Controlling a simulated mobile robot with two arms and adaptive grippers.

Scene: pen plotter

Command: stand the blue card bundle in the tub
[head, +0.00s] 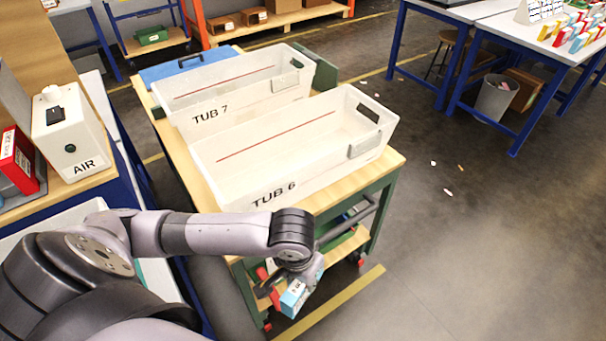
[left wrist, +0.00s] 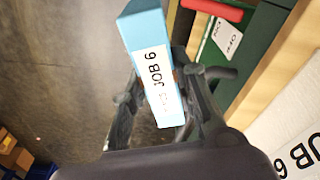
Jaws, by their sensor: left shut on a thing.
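The blue card bundle (head: 294,297) has a white label, which reads JOB 6 in the left wrist view (left wrist: 150,75). My left gripper (head: 283,281) is shut on the bundle, with its fingers on either side of it in the left wrist view (left wrist: 162,105). It holds the bundle in front of the cart, below and outside TUB 6. The white tub TUB 6 (head: 222,183) stands on the cart top and looks empty, with a red line along its inner wall. TUB 7 (head: 190,121) stands behind it and also looks empty. My right gripper is not in view.
The cart's wooden top (head: 390,165) and green frame (head: 376,205) lie beside the held bundle. A white AIR box (head: 70,150) stands on the left bench. A blue-legged table (head: 510,40) with colourful bundles is at upper right. The floor on the right is mostly clear.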

